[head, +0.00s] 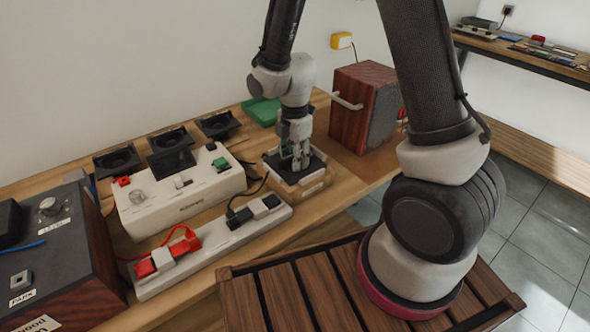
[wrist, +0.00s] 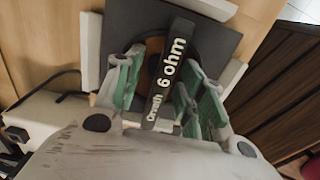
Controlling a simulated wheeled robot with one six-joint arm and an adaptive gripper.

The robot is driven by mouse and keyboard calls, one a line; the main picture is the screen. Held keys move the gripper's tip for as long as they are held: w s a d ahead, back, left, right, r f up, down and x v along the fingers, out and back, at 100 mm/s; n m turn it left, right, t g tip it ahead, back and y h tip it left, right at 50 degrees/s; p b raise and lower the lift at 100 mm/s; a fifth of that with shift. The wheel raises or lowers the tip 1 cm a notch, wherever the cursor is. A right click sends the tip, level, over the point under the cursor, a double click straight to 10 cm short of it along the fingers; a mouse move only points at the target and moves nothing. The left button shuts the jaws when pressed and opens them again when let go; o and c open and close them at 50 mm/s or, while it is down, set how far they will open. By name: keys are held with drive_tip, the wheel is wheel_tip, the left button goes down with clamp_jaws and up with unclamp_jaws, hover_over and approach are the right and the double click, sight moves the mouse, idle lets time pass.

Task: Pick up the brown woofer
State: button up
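A black square woofer (wrist: 222,40) with a brownish cone partly visible sits in the wrist view. A raised black bar (wrist: 170,68) marked "6 ohm" crosses it; a smaller word on it is hard to read. In the head view the woofer (head: 274,165) lies flat on a light wooden block on the table. My gripper (head: 296,162) points down over it. In the wrist view my gripper (wrist: 165,85) is open, with its green-padded fingers on either side of the bar and gaps between pads and bar. The fingers and bar hide part of the cone.
Several black drivers, such as one near the wall (head: 118,162), stand left. A white device box (head: 180,190) and a power strip (head: 210,240) with plugs are close by. A wooden cabinet with a handle (head: 362,105) stands behind right, beside a green box (head: 262,110).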

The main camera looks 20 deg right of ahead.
drive_tip(key=shift+f, duration=0.1)
clamp_jaws()
idle(0.5)
wheel_tip(320, 180, up, 12)
drive_tip(key=shift+f, duration=0.2)
idle(0.4)
